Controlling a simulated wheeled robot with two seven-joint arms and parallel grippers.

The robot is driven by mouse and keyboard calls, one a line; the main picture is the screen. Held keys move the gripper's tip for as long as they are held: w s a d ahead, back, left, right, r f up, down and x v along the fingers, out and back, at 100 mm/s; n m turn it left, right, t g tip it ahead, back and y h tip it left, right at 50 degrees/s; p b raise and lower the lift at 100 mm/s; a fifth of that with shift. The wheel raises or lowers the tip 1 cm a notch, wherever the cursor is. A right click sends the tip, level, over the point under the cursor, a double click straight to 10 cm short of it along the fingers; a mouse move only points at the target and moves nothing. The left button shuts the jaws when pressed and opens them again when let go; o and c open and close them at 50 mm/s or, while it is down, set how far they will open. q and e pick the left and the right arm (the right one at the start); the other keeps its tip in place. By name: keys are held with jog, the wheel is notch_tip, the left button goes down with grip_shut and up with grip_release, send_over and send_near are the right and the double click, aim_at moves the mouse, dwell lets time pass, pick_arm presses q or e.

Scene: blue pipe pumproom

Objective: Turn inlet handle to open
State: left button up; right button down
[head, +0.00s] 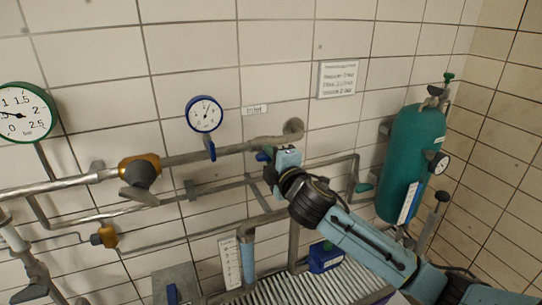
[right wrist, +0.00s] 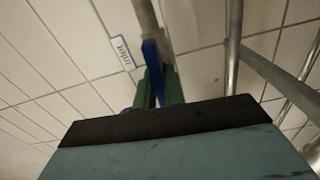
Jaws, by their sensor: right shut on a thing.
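The inlet handle is a blue lever on the pipe below the "Inlet" label (head: 255,109). In the head view only a small blue part of the inlet handle (head: 262,156) shows beside my right gripper (head: 268,160). In the right wrist view the blue inlet handle (right wrist: 151,58) stands between the green fingers of my right gripper (right wrist: 157,84). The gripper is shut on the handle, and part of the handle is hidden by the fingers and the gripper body. The "Inlet" label (right wrist: 122,52) is left of the handle there. My left gripper is not in view.
A blue-rimmed gauge (head: 205,113) is on the pipe left of the handle. A brown-and-grey valve (head: 139,171) is farther left. A teal cylinder (head: 411,150) stands at the right. A thinner pipe (head: 337,159) runs along the wall near my right arm.

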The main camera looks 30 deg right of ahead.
jog(key=shift+n, duration=0.6)
jog(key=c, duration=1.5)
grip_release()
jog(key=shift+s, duration=0.1)
jog(key=shift+s+a+b, duration=0.2)
jog(key=shift+s+b, duration=0.55)
jog(key=shift+s, duration=2.55)
jog(key=shift+s+a+b, duration=0.2)
jog(key=shift+s+b, duration=0.55)
jog(key=shift+s, duration=2.55)
